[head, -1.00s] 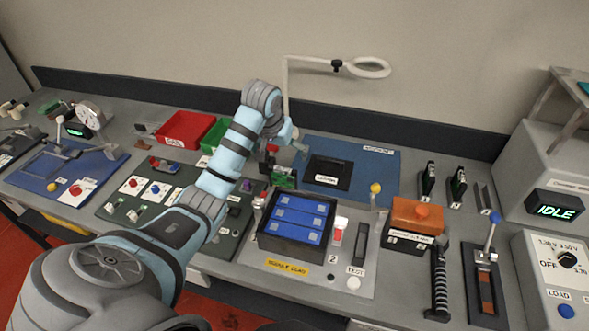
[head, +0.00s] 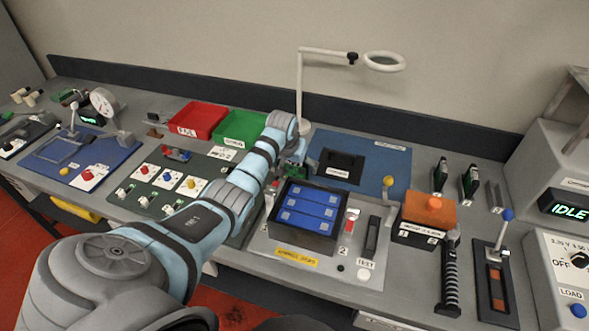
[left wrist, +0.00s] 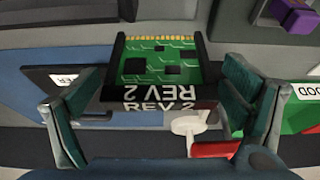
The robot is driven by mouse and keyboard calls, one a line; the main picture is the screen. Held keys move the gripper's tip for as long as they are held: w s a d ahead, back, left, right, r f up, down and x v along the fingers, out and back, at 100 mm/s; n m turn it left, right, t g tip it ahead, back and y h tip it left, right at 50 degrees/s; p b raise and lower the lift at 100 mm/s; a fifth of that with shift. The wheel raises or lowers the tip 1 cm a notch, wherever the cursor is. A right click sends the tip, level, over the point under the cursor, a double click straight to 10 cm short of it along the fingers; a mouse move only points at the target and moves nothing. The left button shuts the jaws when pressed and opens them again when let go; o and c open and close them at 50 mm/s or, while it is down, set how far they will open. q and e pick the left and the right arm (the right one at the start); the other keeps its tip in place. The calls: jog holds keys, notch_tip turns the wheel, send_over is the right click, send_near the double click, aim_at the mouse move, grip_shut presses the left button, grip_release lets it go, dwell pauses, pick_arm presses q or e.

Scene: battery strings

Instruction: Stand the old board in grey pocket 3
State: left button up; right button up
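A green circuit board (left wrist: 160,65) with gold contacts and a black handle marked REV 2 shows in the left wrist view. In the head view the board (head: 296,172) hangs below the left gripper, near the blue mat's left edge. Slim upright holders stand at the right. Two hold dark boards with green faces (head: 440,176) (head: 469,184), and the rightmost, grey one (head: 496,197) looks empty. My right gripper is not in view.
A tray of blue cells (head: 278,222) stands in front of the board. The lamp post (head: 299,90) rises close behind my gripper. An orange-topped box (head: 428,208) and a yellow-knobbed lever (head: 389,183) stand between the board and the holders. The blue mat (head: 380,165) has free room.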

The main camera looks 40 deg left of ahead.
pick_arm(q)
jog(key=c, duration=0.9)
